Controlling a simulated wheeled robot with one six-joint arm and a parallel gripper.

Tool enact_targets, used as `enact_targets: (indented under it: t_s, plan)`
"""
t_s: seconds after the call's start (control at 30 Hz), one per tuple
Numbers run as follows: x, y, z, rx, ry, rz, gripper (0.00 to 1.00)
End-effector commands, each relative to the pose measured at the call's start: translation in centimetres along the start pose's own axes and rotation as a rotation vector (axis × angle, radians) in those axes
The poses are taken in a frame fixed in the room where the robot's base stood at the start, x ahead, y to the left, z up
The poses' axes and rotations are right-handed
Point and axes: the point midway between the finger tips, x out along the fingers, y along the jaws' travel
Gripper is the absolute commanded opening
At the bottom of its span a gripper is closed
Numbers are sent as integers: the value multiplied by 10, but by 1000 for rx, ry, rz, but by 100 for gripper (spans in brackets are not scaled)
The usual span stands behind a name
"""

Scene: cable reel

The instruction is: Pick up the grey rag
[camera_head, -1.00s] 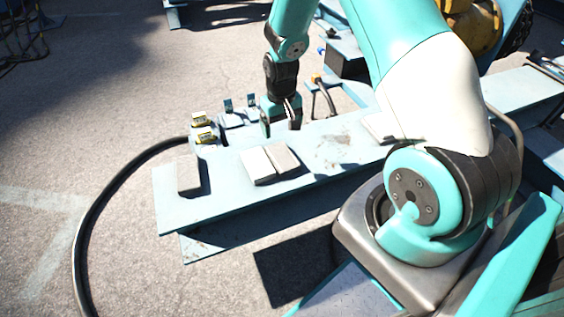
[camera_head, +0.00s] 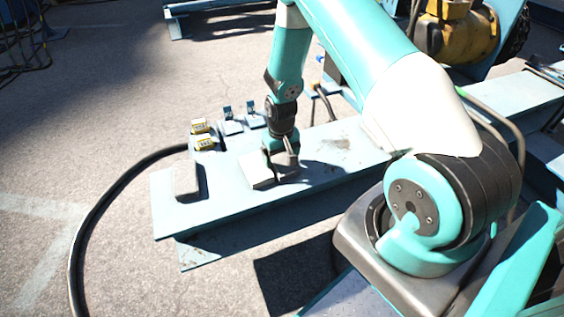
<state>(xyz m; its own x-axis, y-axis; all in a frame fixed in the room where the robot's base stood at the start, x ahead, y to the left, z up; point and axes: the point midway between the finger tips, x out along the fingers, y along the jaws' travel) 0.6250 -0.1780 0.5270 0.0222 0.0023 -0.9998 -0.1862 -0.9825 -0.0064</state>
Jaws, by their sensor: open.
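A pale grey, flat folded piece that looks like the grey rag (camera_head: 256,176) lies on the pale blue bench top (camera_head: 222,203). My gripper (camera_head: 280,164) points down right over it, with its jaws open. The fingers and wrist hide much of the rag's right and far part. I cannot tell whether the fingertips touch it or whether any of it lies between them.
Yellow-labelled parts (camera_head: 203,143) and small blue-topped clamps (camera_head: 253,116) are behind. A black cable (camera_head: 103,200) curves over the ground at left.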

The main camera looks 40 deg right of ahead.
Motion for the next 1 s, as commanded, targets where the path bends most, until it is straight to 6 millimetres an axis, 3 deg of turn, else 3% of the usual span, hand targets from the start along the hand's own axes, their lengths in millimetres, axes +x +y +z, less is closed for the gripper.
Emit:
enact_targets:
  t_s: [0.03, 0.1, 0.3, 0.4, 0.77, 0.87, 1.0]
  plan:
    - [17, 3, 4, 6, -9, 11, 87]
    - [18, 2, 4, 6, -11, 12, 83]
    - [22, 3, 1, 8, -13, 13, 37]
    - [24, 3, 0, 8, -14, 13, 21]
    - [26, 2, -4, 8, -20, 14, 20]
    - [16, 2, -4, 8, -20, 14, 21]
    - [-13, 2, -2, 9, -15, 13, 21]
